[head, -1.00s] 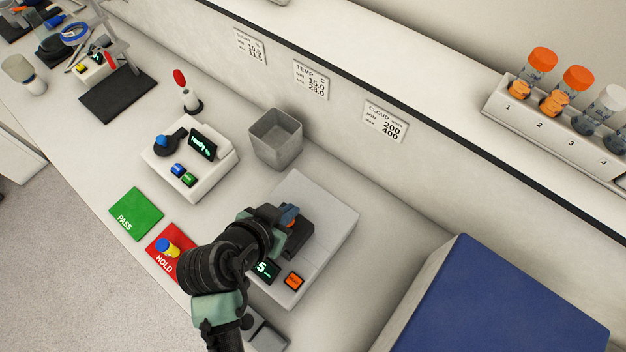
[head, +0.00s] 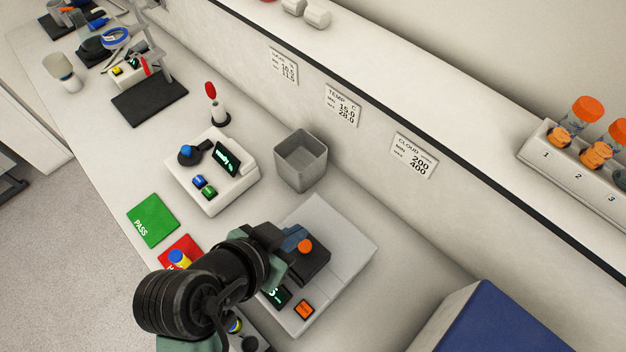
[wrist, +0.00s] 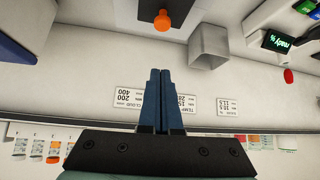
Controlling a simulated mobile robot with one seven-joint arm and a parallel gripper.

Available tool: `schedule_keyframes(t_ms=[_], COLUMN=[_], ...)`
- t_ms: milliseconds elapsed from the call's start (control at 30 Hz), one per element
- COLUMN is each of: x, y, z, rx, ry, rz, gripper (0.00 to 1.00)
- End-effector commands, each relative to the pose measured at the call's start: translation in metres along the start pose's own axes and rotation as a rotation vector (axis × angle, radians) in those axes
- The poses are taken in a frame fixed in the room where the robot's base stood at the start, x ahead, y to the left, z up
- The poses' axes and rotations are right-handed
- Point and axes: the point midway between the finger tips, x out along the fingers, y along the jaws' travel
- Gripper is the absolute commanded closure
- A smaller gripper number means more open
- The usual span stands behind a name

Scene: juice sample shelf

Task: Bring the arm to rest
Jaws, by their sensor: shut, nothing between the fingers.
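My gripper (head: 296,239) is in front of and above the grey instrument (head: 345,245) in the head view, with my arm reaching in from the lower left. In the wrist view its two dark blue fingers (wrist: 160,75) lie side by side, shut and empty. An orange cap (head: 305,246) shows in the dark holder on the instrument. The cap also shows just beyond the fingertips in the wrist view (wrist: 163,20), apart from them.
A grey open bin (head: 301,160) and a white device with a lit screen (head: 212,170) stand behind. The green PASS card (head: 152,220) is clear. A yellow vial with a blue cap (head: 179,259) stands on the red HOLD card. A blue-topped box (head: 500,325) is at lower right.

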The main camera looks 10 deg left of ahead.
Motion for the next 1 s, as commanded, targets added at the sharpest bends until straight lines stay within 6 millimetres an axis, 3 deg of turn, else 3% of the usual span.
schedule_keyframes(t_ms=[67, 167, 267, 367, 500, 567, 700, 800, 900, 1000], x=[-0.001, 0.002, 0.002, -0.013, -0.064, -0.094, -0.176, -0.231, -0.273, -0.298], y=[0.0, -0.005, -0.016, -0.029, -0.037, -0.036, -0.02, -0.001, 0.017, 0.029], z=[0.0, -0.021, -0.07, -0.14, -0.235, -0.27, -0.335, -0.361, -0.374, -0.38], rx=[0.0, -0.007, -0.024, -0.048, -0.075, -0.079, -0.072, -0.055, -0.033, -0.016], ry=[0.001, 0.054, 0.179, 0.371, 0.678, 0.814, 1.134, 1.331, 1.478, 1.567], rz=[0.0, -0.036, -0.12, -0.231, -0.366, -0.412, -0.488, -0.512, -0.522, -0.523], gripper=[1.0, 1.0, 1.0, 1.0, 1.0, 1.0, 1.0, 1.0, 1.0, 1.0])
